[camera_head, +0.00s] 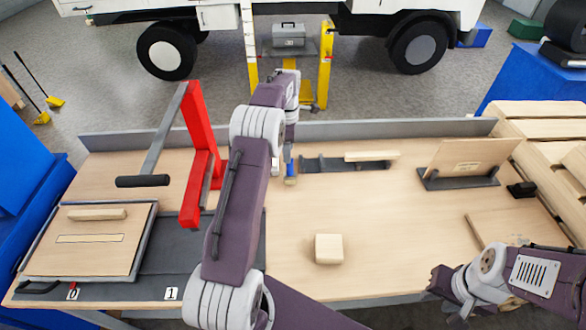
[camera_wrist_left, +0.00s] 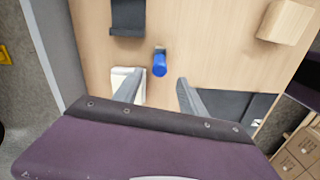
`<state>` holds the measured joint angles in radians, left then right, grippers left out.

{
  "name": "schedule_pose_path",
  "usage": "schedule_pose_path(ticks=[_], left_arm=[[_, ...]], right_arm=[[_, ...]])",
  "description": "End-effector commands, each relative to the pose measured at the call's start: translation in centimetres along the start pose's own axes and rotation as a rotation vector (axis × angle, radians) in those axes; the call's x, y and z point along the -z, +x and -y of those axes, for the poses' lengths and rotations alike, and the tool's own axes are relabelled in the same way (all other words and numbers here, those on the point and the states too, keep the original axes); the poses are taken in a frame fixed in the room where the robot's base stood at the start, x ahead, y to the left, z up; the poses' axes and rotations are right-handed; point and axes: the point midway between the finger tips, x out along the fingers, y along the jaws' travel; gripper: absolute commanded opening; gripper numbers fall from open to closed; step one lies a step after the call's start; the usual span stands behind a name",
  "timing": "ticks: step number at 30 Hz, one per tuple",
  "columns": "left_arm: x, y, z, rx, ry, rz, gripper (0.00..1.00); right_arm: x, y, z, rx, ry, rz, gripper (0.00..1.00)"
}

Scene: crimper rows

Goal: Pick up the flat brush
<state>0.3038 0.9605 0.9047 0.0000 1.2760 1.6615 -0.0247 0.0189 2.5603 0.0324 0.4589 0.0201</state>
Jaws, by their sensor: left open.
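The flat brush appears to be the small item with a blue handle (camera_head: 290,168) and a tan lower end, on the wooden bench just right of my left arm. In the left wrist view its blue handle (camera_wrist_left: 160,66) points toward the camera, just beyond the gap between the fingers. My left gripper (camera_wrist_left: 158,88) is open and empty, with one finger on each side of the brush's line, not touching it. In the head view my left arm hides most of that gripper. My right gripper (camera_head: 442,288) is low over the bench's front right; its fingers are unclear.
A dark rack (camera_head: 318,165) with a wooden piece lies right of the brush. A wooden block (camera_head: 329,248) sits front centre. A red frame (camera_head: 200,150) stands left of my left arm. A pale block (camera_wrist_left: 124,78) is beside one left finger. The bench's middle right is clear.

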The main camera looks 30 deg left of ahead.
Motion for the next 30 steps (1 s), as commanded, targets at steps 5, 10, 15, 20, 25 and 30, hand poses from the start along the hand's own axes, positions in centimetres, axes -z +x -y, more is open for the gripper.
schedule_pose_path(ticks=[5, 10, 15, 20, 25, 30], left_arm=[[-0.1, 2.7, 0.1, 0.005, 0.002, -0.001, 0.49], [-0.1, 3.9, 0.1, 0.001, 0.002, 0.000, 0.49], [-0.5, 5.7, 0.2, 0.007, 0.002, -0.001, 0.49], [-0.6, 8.4, 0.1, 0.003, 0.001, 0.000, 0.49], [-0.6, 9.1, 0.1, 0.001, 0.002, 0.000, 0.49], [-0.6, 9.0, 0.1, 0.001, 0.002, 0.000, 0.29]], right_arm=[[0.0, -0.3, 0.0, 0.000, 0.000, 0.000, 0.36], [0.1, -0.4, 0.0, 0.000, 0.000, 0.000, 0.36], [0.1, -1.3, 0.0, 0.000, 0.000, 0.000, 0.36], [0.2, -1.7, 0.0, 0.000, 0.000, 0.000, 0.36], [0.2, -1.7, 0.0, 0.000, 0.000, 0.000, 0.36], [0.2, -1.7, 0.0, 0.000, 0.000, 0.000, 0.36]])
